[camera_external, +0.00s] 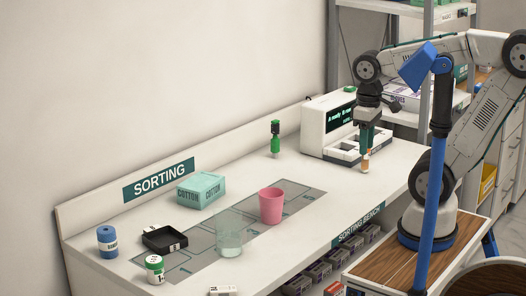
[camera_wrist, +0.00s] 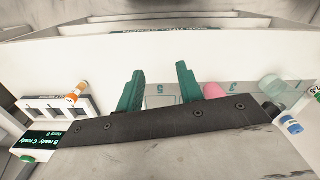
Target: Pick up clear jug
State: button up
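The clear jug (camera_external: 229,238) is a see-through greenish vessel standing upright on the bench, at the front of the marked grey mat. In the wrist view the clear jug (camera_wrist: 271,86) shows at the right, beyond the pink cup. My gripper (camera_external: 365,146) is above the right part of the bench, by the white machine and well away from the jug. In the wrist view my gripper (camera_wrist: 160,69) has its two green fingers apart, with nothing between them.
A pink cup (camera_external: 271,205) stands just right of the jug.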

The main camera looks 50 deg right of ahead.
aim_at(249, 227)
jog(key=shift+n, duration=0.4)
jog(key=w+a+f, duration=0.3)
jog(key=a, duration=0.9)
jog(key=w+a+f, duration=0.3)
jog(key=a, duration=1)
jog(key=w+a+f, duration=0.3)
jog(key=w+a, duration=0.1)
jog(key=a, duration=0.8)
jog(key=shift+a, duration=0.15)
jog(key=shift+f, duration=0.5)
notch_tip(249, 227, down, 7)
jog(key=shift+r, duration=0.1)
grip_shut()
jog(key=shift+w, duration=0.1)
